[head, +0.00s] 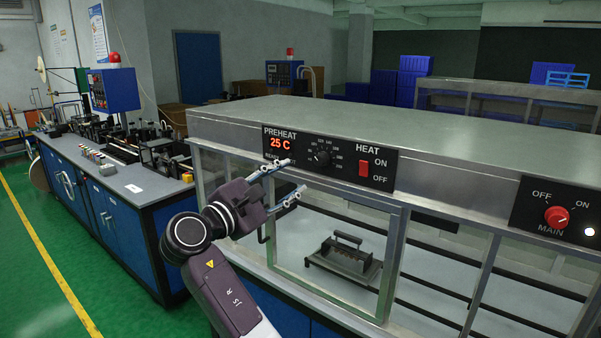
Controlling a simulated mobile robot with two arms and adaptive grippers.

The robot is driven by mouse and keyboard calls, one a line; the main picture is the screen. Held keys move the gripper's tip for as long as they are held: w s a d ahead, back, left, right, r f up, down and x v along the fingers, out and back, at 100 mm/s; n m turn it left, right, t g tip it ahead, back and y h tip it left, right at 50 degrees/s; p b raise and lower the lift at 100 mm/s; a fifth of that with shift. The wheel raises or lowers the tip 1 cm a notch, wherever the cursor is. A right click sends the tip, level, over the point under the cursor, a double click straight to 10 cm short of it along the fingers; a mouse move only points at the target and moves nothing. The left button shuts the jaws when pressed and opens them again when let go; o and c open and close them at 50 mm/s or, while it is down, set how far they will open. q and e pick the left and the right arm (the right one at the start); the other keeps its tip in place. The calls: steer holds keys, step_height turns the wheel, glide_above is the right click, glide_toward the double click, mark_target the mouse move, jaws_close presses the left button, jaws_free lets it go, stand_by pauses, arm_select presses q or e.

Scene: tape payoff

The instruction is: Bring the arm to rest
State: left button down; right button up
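My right gripper (291,178) is in front of the cabinet's control panel (330,158), with its arm coming up from the bottom of the head view. Its two fingers are spread apart with nothing between them. My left gripper is not in view.
The metal cabinet (400,117) has a framed glass door (392,280), and a dark handled block (345,257) sits inside. A red HEAT switch (364,168) and red MAIN knob (556,215) are on its front. A blue machine bench (110,215) stands left; green floor (40,270) is clear.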

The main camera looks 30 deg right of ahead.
steer(key=shift+v, duration=0.8)
